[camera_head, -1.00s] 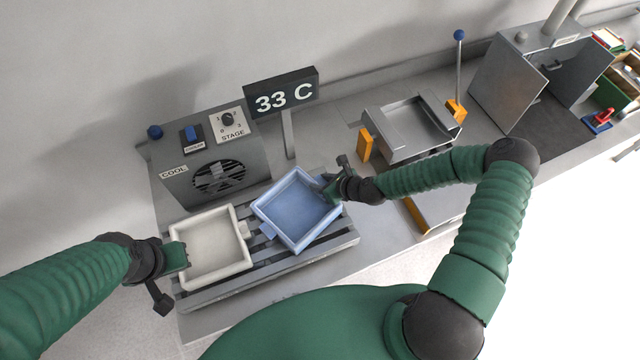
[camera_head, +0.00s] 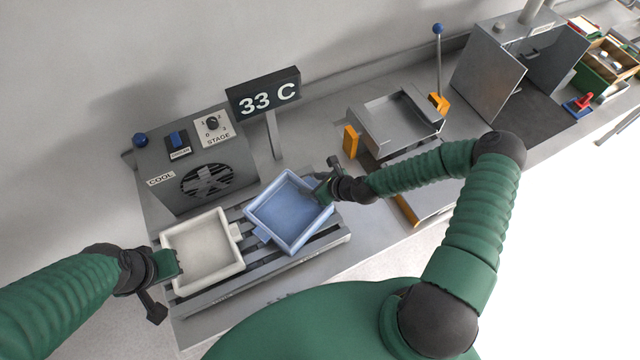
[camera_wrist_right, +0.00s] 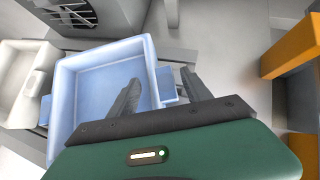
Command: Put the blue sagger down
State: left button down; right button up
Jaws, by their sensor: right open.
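The blue sagger (camera_head: 288,212) is an open square tray with tab handles. It rests turned at an angle on the slatted rack, to the right of the white sagger (camera_head: 203,251). My right gripper (camera_head: 322,184) is at its right corner. In the right wrist view, the right gripper (camera_wrist_right: 165,90) has its fingers apart, on either side of the right tab of the blue sagger (camera_wrist_right: 105,85). My left gripper (camera_head: 172,267) is at the left edge of the white sagger; its fingers are not clear.
The slatted rack (camera_head: 262,265) stands before the cooling unit (camera_head: 195,175) with a fan. A sign (camera_head: 264,93) reads 33 C. A metal tray fixture (camera_head: 395,122) with orange blocks is to the right, and an open furnace box (camera_head: 490,75) lies beyond.

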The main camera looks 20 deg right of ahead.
jog(key=b+v, duration=0.1)
jog(key=v, duration=1)
jog(key=s+a+f+n+g+h, duration=0.15)
jog(key=s+n+g, duration=0.5)
jog(key=n, duration=0.85)
jog(key=s+a+r+n+h, duration=0.1)
jog(key=s+a+r+n, duration=0.1)
jog(key=r+n, duration=0.55)
jog(key=s+a+r+n+h, duration=0.1)
jog(key=s+r+n, duration=0.2)
jog(key=r+n, duration=0.45)
pick_arm(q)
jog(key=s+b+x, duration=0.3)
jog(key=b+x, duration=1)
jog(key=x, duration=0.1)
jog(key=shift+s+d+f+b, duration=0.2)
jog(key=shift+f+b, duration=0.15)
jog(key=shift+f, duration=0.3)
pick_arm(e)
notch_tip(320, 180, down, 15)
jog(key=n, duration=0.1)
jog(key=shift+w+d+t, duration=0.35)
jog(key=shift+w+t, duration=0.1)
